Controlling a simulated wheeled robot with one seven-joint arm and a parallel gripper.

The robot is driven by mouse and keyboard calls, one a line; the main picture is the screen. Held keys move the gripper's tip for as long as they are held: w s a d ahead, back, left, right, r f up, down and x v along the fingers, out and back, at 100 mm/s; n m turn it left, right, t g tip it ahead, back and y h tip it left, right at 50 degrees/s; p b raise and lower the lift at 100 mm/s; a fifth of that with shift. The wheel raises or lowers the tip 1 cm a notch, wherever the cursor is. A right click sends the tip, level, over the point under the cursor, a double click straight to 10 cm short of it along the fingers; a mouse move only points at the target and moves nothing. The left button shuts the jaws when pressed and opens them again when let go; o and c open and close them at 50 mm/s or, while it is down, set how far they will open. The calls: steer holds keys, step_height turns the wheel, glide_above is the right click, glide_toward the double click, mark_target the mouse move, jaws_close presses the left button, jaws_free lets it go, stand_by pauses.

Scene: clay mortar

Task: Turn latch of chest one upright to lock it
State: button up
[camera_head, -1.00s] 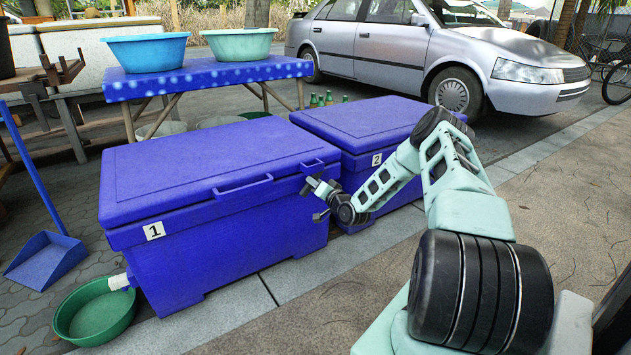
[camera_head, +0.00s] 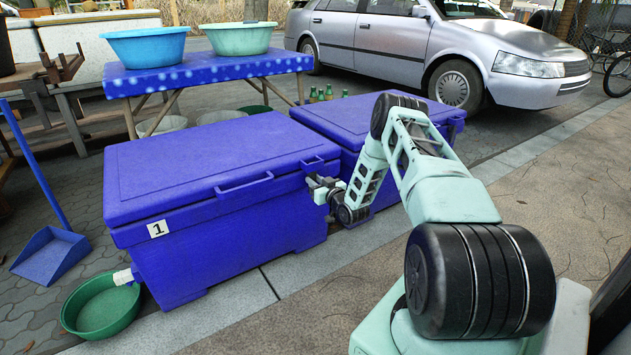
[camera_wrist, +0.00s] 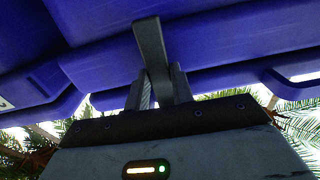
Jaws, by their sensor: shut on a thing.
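Chest one (camera_head: 230,235) is a blue chest with a white label marked 1, its lid (camera_head: 205,165) down. My gripper (camera_head: 318,188) is at the right end of its front, just under the lid edge. In the wrist view, my gripper (camera_wrist: 160,90) is shut on a dark grey bar, which I take to be the latch (camera_wrist: 149,45). The bar stands up between the fingers against the blue plastic. In the head view the latch is too small and too covered by the gripper for its angle to be told.
A second blue chest (camera_head: 345,130) stands close behind and to the right, partly hidden by my arm. A green basin (camera_head: 102,308) and blue dustpan (camera_head: 50,255) lie at left. A blue table (camera_head: 205,75) with two basins stands behind. Pavement at front is clear.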

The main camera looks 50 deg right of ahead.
stand_by(0.6)
steer(key=o, duration=1)
steer(key=shift+s, duration=0.15)
steer(key=p+v, duration=0.5)
steer(key=v, duration=1.2)
steer(key=shift+s+a+p, duration=0.1)
steer(key=shift+p, duration=0.2)
